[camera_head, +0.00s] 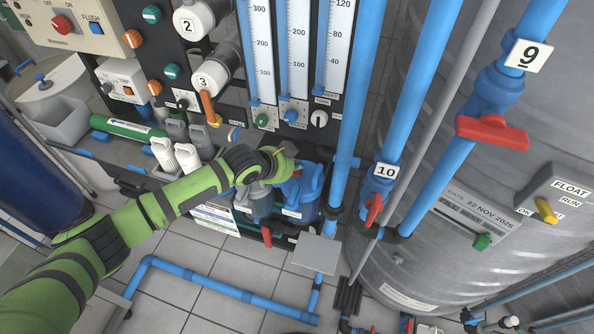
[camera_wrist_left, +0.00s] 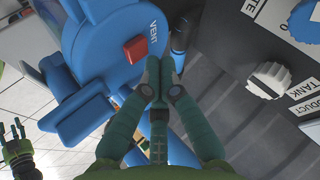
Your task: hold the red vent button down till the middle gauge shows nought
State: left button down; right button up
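The red vent button (camera_wrist_left: 136,49) is a raised square on a blue round housing marked VENT, in the left wrist view. In the head view the blue housing (camera_head: 311,188) is partly hidden behind my left gripper (camera_head: 290,158). In the wrist view my left gripper (camera_wrist_left: 161,66) has its fingertips together, with nothing seen between them. They are just below and right of the button and look apart from it. The middle gauge (camera_head: 298,55) is a tall white scale between two others; its reading is too small to tell. A dark hand, apparently my right gripper (camera_wrist_left: 20,142), shows at lower left.
Below the gauges are a green, a blue and a white knob (camera_head: 319,118). A blue upright pipe (camera_head: 352,110) stands close right of the housing. Red valve handles (camera_head: 373,210) and a large grey tank (camera_head: 460,230) lie farther right.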

aim_at(296, 174)
pick_arm(q)
jog(key=shift+f, duration=0.35)
jog(key=shift+f+b, duration=0.4)
jog(key=shift+f, duration=0.05)
dwell(2.4)
jog(key=shift+r, duration=0.1)
dwell(0.4)
jog(key=shift+r+p, duration=0.8)
jog(key=shift+p, duration=0.05)
notch_tip(296, 174, up, 5)
jog(key=p, duration=0.4)
jog(key=shift+r+p, duration=0.1)
jog(key=shift+p, duration=0.25)
